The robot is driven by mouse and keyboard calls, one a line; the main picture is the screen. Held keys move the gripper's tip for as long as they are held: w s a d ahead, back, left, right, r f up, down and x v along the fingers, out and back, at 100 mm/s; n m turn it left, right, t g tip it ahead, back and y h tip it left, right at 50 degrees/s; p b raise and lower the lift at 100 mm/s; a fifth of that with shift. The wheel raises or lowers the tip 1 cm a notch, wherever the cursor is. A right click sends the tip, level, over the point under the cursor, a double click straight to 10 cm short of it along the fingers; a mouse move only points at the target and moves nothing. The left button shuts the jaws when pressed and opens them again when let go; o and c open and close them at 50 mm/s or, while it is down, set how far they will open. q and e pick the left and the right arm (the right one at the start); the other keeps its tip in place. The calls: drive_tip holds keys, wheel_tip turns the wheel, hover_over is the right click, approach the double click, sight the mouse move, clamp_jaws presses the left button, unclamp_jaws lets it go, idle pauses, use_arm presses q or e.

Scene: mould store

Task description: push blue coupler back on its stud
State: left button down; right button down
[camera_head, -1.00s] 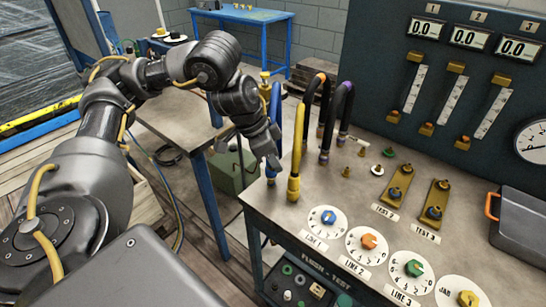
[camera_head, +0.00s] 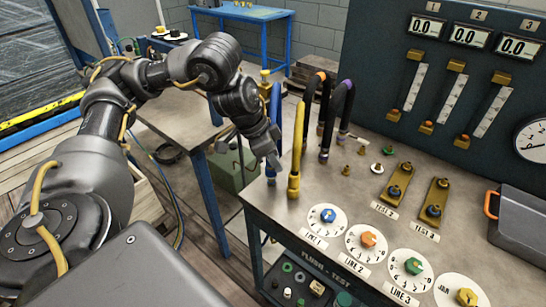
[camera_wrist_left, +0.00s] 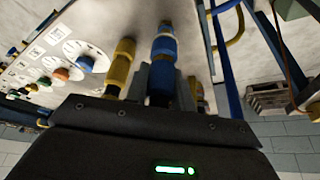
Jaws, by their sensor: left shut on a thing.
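The blue hose (camera_head: 275,108) comes down at the bench's left edge to the blue coupler, mostly hidden behind my left gripper (camera_head: 271,163) in the head view. In the left wrist view the blue coupler (camera_wrist_left: 163,46) lies between the two fingers of my left gripper (camera_wrist_left: 160,82), which is shut on it. A pale ring shows on the coupler near its far end. Whether the coupler is fully seated on its stud cannot be told. My right gripper is in neither view.
The yellow hose's coupler (camera_head: 294,184) stands close to the right of the blue one; it also shows in the left wrist view (camera_wrist_left: 121,62). Black hoses (camera_head: 325,140) stand behind. Line dials (camera_head: 327,218) lie on the front of the bench. A blue-legged table (camera_head: 160,115) stands left.

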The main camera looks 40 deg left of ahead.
use_arm(q)
drive_tip(key=shift+f, duration=0.65)
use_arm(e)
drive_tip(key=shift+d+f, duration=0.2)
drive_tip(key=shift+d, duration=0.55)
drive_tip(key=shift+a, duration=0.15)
use_arm(q)
drive_tip(key=shift+f, duration=0.1)
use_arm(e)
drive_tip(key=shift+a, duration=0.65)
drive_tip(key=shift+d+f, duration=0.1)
use_arm(q)
drive_tip(key=shift+f+b, duration=0.3)
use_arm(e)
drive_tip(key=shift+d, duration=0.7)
use_arm(q)
drive_tip(key=shift+f, duration=0.1)
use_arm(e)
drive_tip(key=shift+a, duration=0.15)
